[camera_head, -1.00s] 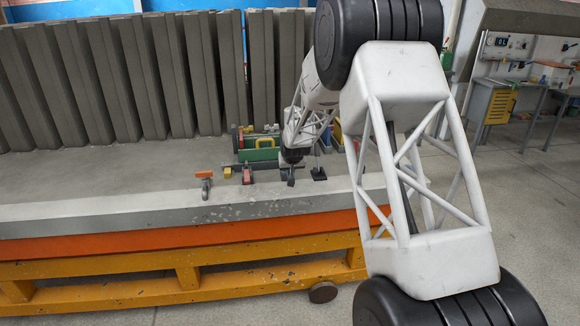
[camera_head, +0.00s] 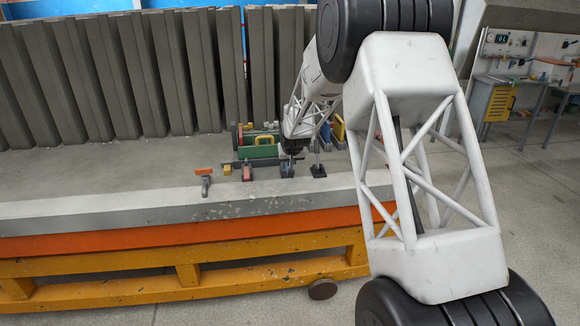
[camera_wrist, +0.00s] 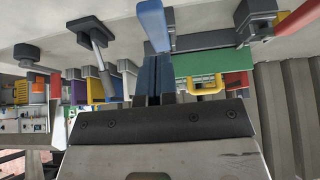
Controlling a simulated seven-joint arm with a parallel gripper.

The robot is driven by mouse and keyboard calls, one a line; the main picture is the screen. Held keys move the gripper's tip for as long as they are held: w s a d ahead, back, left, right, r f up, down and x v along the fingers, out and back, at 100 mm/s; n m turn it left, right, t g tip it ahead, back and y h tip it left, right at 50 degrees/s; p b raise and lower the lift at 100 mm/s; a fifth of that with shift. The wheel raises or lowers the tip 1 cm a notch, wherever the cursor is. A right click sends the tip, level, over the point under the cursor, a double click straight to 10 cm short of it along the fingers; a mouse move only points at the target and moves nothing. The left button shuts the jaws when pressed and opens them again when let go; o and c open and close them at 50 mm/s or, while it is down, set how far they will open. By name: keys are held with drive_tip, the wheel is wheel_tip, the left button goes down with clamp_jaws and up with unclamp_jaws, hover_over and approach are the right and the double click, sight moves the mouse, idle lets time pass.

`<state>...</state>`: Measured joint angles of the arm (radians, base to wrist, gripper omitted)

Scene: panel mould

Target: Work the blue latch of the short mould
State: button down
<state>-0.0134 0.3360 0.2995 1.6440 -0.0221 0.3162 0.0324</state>
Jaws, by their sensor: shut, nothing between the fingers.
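The blue latch (camera_head: 287,168) stands on the short mould's near side, between the red latch (camera_head: 247,172) and a dark latch (camera_head: 318,171). In the wrist view its blue handle (camera_wrist: 153,25) is just beyond my fingertips, pointing toward the top edge. My gripper (camera_head: 292,157) is above and beside this latch. In the wrist view my gripper (camera_wrist: 158,60) is shut, with its two dark fingers together and nothing held. I cannot tell whether the fingertips touch the handle. The latch's base is partly hidden.
An orange-handled clamp (camera_head: 203,180) stands to the left. Behind the latches is a green box (camera_head: 258,152) with a yellow handle. Tall grey panels (camera_head: 150,75) line the back. The left part of the grey table (camera_head: 90,175) is clear.

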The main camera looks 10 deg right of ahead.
drive_tip(key=s+v, duration=0.1)
drive_tip(key=v, duration=1)
drive_tip(key=shift+f, duration=0.35)
drive_tip(key=shift+s, duration=0.1)
drive_tip(key=s+r+g, duration=0.1)
drive_tip(key=s+r, duration=0.3)
drive_tip(key=s, duration=0.6)
drive_tip(key=s+d+r, duration=0.1)
drive_tip(key=s+r, duration=0.3)
drive_tip(key=s, duration=0.5)
drive_tip(key=s+r+g, duration=0.1)
drive_tip(key=s+r, duration=0.2)
drive_tip(key=s, duration=0.7)
drive_tip(key=s+f+g, duration=0.1)
drive_tip(key=s+f, duration=0.1)
drive_tip(key=s, duration=2.7)
drive_tip(key=shift+s+d+f+g, duration=0.15)
drive_tip(key=shift+s+d+g, duration=0.1)
drive_tip(key=shift+g, duration=0.05)
